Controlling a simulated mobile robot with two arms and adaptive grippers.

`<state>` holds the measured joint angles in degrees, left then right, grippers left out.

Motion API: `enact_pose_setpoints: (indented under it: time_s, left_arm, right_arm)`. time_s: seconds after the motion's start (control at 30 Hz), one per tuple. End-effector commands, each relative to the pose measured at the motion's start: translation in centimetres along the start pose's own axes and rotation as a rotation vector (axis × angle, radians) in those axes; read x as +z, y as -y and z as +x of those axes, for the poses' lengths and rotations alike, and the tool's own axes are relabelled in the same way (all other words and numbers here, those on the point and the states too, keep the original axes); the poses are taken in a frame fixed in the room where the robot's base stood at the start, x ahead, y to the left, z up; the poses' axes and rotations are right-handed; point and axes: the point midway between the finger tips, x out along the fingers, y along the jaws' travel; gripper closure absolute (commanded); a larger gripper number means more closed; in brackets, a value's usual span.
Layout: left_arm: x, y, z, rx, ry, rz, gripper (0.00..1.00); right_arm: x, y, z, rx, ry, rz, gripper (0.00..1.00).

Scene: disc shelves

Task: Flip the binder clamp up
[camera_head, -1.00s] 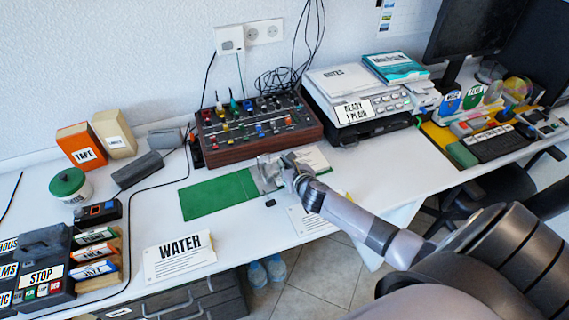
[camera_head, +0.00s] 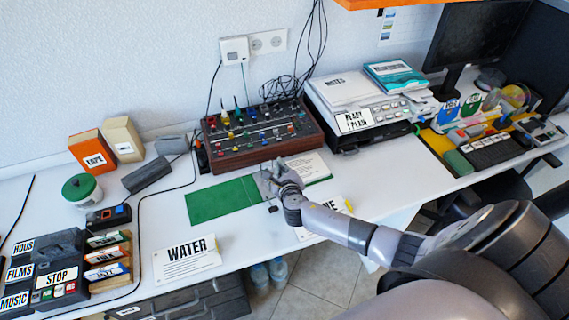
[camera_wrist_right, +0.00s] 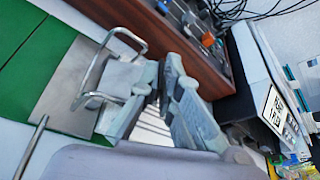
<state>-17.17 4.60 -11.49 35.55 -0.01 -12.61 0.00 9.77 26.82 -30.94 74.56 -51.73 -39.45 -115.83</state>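The binder clamp (camera_wrist_right: 112,68) is a bent wire loop on a grey metal plate (camera_wrist_right: 82,92) at the end of a green board in the right wrist view. The loop stands over the plate at a slant. In the head view the green board (camera_head: 222,200) lies flat on the white desk, and my right gripper (camera_head: 272,178) is at its right end, hiding most of the clamp. In the wrist view my right gripper (camera_wrist_right: 160,88) is just right of the loop. Its fingers are close together, and whether they meet is unclear. My left gripper is not in view.
A brown control panel with knobs (camera_head: 262,138) stands just behind the board. A paper sheet (camera_head: 305,168) lies right of the gripper. A printer-like device (camera_head: 365,105) is behind it. Bare desk lies to the right.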

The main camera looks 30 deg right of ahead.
Motion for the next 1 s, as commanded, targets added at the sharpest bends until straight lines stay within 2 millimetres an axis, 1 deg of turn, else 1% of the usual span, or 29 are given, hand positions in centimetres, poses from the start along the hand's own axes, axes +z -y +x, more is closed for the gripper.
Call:
enact_pose_setpoints:
  time_s: [0.03,0.1,0.4,0.7,1.0]
  left_arm:
    - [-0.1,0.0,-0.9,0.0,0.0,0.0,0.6]
    - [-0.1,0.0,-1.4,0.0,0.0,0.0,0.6]
    - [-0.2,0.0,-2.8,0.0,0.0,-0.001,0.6]
    - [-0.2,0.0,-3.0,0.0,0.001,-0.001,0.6]
    - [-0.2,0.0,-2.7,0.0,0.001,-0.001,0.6]
  right_arm:
    - [0.7,0.0,-0.2,-0.017,0.0,-0.043,1.0]
    - [1.0,-0.2,-0.3,-0.043,0.001,-0.103,1.0]
    - [2.1,-1.4,-0.8,-0.153,0.001,-0.367,1.0]
    - [2.8,-2.8,-1.1,-0.252,0.001,-0.606,1.0]
    - [3.1,-3.7,-1.2,-0.318,0.001,-0.765,1.0]
